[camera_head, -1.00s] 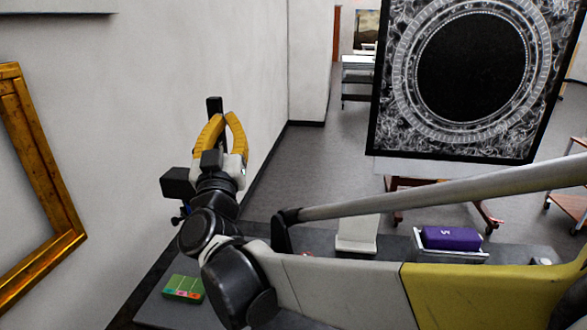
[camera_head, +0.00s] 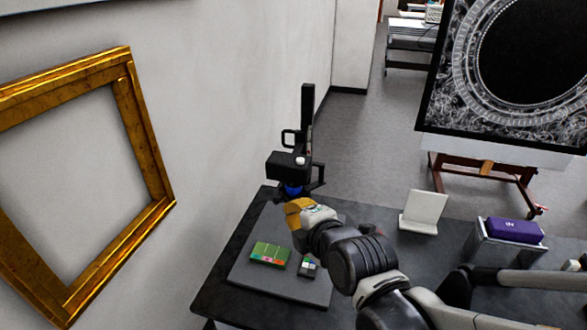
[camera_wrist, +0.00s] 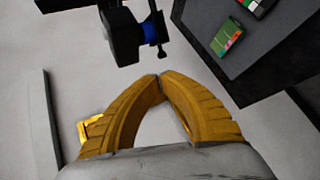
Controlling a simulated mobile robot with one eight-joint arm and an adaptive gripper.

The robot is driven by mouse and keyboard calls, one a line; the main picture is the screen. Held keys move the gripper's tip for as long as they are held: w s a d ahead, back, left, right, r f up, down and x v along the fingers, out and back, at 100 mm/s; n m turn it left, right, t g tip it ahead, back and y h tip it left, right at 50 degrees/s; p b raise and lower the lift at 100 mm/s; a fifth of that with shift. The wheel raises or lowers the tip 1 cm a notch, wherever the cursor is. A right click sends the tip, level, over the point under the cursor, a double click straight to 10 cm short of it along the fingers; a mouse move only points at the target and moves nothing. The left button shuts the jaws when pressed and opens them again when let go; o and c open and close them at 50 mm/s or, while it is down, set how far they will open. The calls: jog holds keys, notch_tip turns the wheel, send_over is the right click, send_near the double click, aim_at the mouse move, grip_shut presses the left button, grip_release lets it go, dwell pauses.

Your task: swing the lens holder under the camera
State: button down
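The camera (camera_head: 285,166) is a black box on a dark upright post (camera_head: 306,112), with a blue lens ring (camera_head: 293,189) below it. A dark bracket (camera_head: 317,181) beside the ring may be the lens holder; I cannot tell whether it sits under the lens. In the wrist view the camera (camera_wrist: 122,38), blue ring (camera_wrist: 152,30) and bracket (camera_wrist: 159,28) show at the top. My gripper (camera_head: 293,208) has yellow fingers and is just below the camera in the head view. In the wrist view its fingertips (camera_wrist: 161,76) meet with nothing between them, apart from the bracket.
A green card with colour patches (camera_head: 270,254) and a small dark colour chart (camera_head: 308,267) lie on the grey board (camera_head: 270,282). A white stand (camera_head: 424,211) and a purple box (camera_head: 514,229) are to the right. A gilt frame (camera_head: 150,150) hangs on the left wall.

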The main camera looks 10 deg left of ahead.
jog(key=b+x, duration=0.2)
jog(key=x, duration=0.9)
jog(key=shift+w+a, duration=0.2)
jog(key=shift+a, duration=0.1)
jog(key=shift+w+a+b, duration=0.6)
jog(key=shift+w+a, duration=0.35)
jog(key=shift+a, duration=0.1)
